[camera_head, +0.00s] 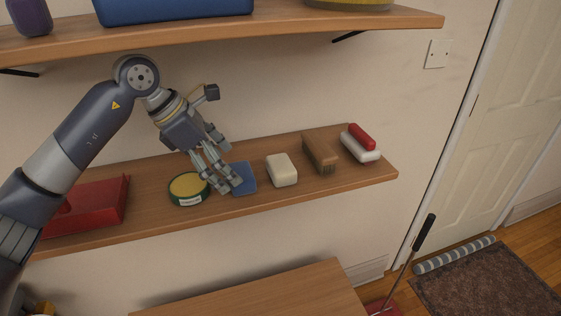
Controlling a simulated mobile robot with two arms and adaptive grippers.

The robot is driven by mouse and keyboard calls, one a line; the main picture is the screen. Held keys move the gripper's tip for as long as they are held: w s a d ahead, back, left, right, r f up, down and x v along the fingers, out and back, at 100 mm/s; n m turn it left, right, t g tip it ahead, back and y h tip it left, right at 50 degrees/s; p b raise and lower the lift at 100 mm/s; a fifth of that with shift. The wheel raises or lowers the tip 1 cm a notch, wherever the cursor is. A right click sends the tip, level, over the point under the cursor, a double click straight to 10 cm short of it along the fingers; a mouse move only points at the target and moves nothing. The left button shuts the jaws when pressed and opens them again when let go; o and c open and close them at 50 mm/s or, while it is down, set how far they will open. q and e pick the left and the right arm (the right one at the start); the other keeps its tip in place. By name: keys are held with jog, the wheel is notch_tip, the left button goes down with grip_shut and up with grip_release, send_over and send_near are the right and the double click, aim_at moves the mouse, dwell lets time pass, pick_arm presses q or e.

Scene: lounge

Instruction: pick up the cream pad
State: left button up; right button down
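The cream pad (281,169) is a pale block with rounded edges, lying on the lower wooden shelf between a blue pad and a brown brush. My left gripper (228,185) reaches down over the shelf, to the left of the cream pad and apart from it. Its fingertips are in front of the left edge of the blue pad (245,177) and cover part of it. Whether they touch the blue pad, and how far apart they are, is not clear. My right gripper is not in view.
A round green tin with a yellow top (187,188) stands just left of my gripper. A brown brush (319,152) and a red-and-white brush (360,143) lie to the right. A red dustpan (98,205) is at left. The upper shelf (300,24) hangs above.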

aim_at(280, 163)
pick_arm(q)
jog(key=d, duration=0.2)
jog(key=d+p, duration=0.1)
jog(key=d, duration=0.1)
jog(key=w+d+p, duration=0.1)
jog(key=d, duration=0.1)
jog(key=shift+w+d+r, duration=0.1)
jog(key=shift+d+r, duration=0.1)
jog(key=shift+r, duration=0.05)
jog(key=shift+w+d+f, duration=0.1)
jog(key=shift+w+d, duration=0.1)
jog(key=shift+d, duration=0.05)
jog(key=shift+w+d+p, duration=0.15)
jog(key=shift+d+p, duration=0.35)
jog(key=d, duration=0.1)
jog(key=d+p, duration=0.1)
jog(key=shift+w+d+r, duration=0.2)
jog(key=shift+w+d, duration=0.1)
jog(key=shift+w, duration=0.05)
jog(key=x, duration=0.2)
jog(key=shift+w+d+f+p, duration=0.1)
jog(key=shift+d+f+p, duration=0.05)
jog(key=shift+f+p, duration=0.25)
jog(key=shift+w+d+f, duration=0.1)
jog(key=shift+f, duration=0.15)
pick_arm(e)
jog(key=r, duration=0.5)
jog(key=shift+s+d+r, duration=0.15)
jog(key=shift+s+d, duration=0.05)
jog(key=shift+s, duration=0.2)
